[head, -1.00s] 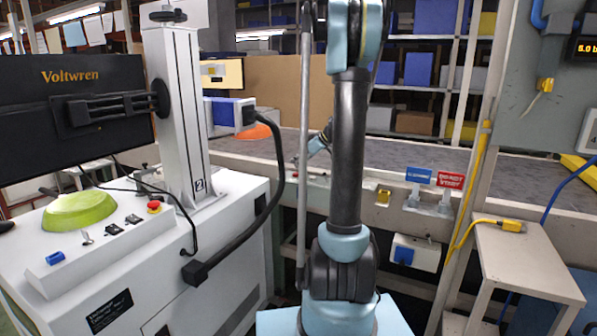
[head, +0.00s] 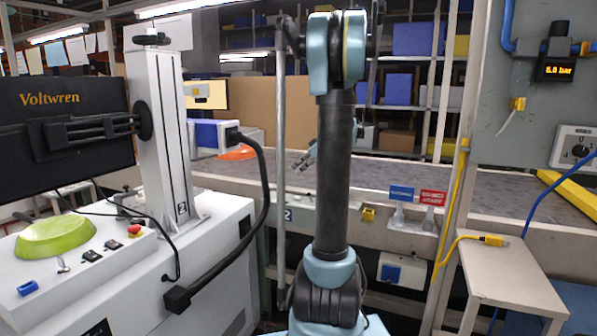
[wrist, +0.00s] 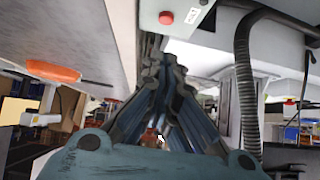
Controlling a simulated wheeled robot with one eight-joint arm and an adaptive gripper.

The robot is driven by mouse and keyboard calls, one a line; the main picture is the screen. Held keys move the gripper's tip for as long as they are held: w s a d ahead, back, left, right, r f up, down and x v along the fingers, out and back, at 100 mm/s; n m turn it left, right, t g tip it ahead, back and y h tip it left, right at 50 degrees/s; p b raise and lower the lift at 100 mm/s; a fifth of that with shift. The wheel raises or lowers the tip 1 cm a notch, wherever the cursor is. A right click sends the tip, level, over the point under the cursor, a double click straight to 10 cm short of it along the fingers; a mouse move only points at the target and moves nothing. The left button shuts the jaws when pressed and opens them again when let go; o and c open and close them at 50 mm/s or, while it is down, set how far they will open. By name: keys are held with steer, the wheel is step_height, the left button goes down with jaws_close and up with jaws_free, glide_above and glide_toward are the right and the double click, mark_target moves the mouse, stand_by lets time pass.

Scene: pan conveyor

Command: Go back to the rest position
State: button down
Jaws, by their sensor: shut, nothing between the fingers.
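My gripper (head: 306,162) shows small in the head view, just left of my dark upright arm link and in front of the cardboard-brown panel. Part of it is hidden behind the link. In the wrist view my gripper's fingers (wrist: 163,68) run together at their tips, with nothing between them. The gripper is shut and empty. An orange item (head: 237,153) lies on the grey conveyor (head: 420,180) to the left of the gripper in the head view. An orange item also shows at the left of the wrist view (wrist: 52,71), apart from the fingers.
A white machine (head: 140,280) with a green dome (head: 55,237), a monitor (head: 62,110) and a black hose (head: 262,200) stands at left. A small side table (head: 510,275) stands at right. A red button (wrist: 166,17) shows on a panel in the wrist view.

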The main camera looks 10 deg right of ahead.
stand_by(0.3)
steer(key=s+a+f+m+g+h, duration=0.15)
steer(key=s+a, duration=0.25)
steer(key=s, duration=0.6)
steer(key=s+a+f+m+g+h, duration=0.1)
steer(key=s+a+f+m+h, duration=0.3)
steer(key=s, duration=0.6)
steer(key=s+f+m+h, duration=0.1)
steer(key=s+f, duration=0.4)
steer(key=s, duration=0.5)
steer(key=s+d+f+m+h, duration=0.1)
steer(key=s+f+m, duration=0.3)
steer(key=s, duration=0.5)
step_height(320, 180, down, 2)
steer(key=shift+s+d+f, duration=0.2)
steer(key=shift+s, duration=0.2)
steer(key=shift+s+g, duration=0.1)
steer(key=shift+g, duration=0.15)
